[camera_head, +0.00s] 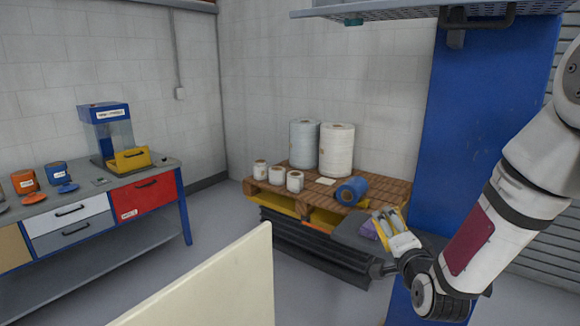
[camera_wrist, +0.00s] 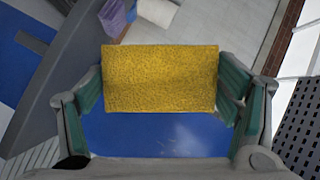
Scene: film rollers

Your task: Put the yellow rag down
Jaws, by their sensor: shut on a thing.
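The yellow rag (camera_wrist: 160,78) is a rough-textured rectangle between the two fingers of my gripper (camera_wrist: 160,92) in the wrist view. My gripper is shut on it, with a finger at each side edge. In the head view my gripper (camera_head: 392,232) is at the right, in front of the blue panel, and a sliver of the yellow rag (camera_head: 381,224) shows at its fingers. A grey surface (camera_head: 347,231) lies just beyond; I cannot tell whether the rag touches it.
A purple item (camera_head: 368,230) lies on the grey surface, close to my gripper; it also shows in the wrist view (camera_wrist: 116,14). A wooden pallet (camera_head: 330,195) holds white rolls (camera_head: 337,150) and a blue roll (camera_head: 352,190). A blue panel (camera_head: 470,130) stands behind my arm. A workbench (camera_head: 95,190) is at left.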

